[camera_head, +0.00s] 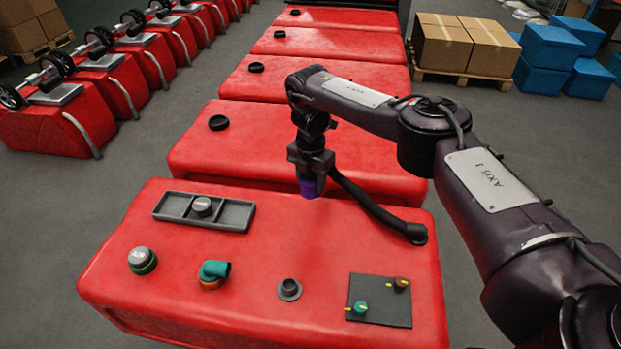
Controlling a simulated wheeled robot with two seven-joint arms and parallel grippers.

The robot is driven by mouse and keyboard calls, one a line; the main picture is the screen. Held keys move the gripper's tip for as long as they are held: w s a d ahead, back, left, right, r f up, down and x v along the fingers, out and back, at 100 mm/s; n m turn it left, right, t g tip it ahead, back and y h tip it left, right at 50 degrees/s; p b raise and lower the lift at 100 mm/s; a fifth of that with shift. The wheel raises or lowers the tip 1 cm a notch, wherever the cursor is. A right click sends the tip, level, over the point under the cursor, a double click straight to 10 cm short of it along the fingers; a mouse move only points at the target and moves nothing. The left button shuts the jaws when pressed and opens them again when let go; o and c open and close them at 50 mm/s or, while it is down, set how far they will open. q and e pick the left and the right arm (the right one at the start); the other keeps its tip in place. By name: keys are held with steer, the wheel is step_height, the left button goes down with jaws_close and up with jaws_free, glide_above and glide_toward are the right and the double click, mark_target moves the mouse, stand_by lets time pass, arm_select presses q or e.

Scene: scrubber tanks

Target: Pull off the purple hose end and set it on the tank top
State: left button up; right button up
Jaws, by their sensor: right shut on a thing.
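My right gripper (310,176) is shut on the purple hose end (310,189), which points down over the back part of the nearest red tank's top (245,262). I cannot tell whether the hose end touches the top. The black hose (372,206) runs from the gripper down to a black fitting at the tank's right back corner. A grey round port (289,290) stands open at the front middle of the tank top, with nothing on it. My left gripper is not in view.
The tank top carries a grey tray with a round cap (203,214), a green-ringed cap (142,260), a teal elbow (214,272) and a dark panel with two small valves (380,300). More red tanks stand behind. Boxes (462,45) stand at the back right.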

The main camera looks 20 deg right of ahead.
steer(key=shift+f+b, duration=5.85)
steer(key=shift+f, duration=1.8)
steer(key=o, duration=1.6)
steer(key=shift+o, duration=0.2)
steer(key=shift+r, duration=0.1)
step_height(320, 180, up, 8)
steer(key=p, duration=0.6)
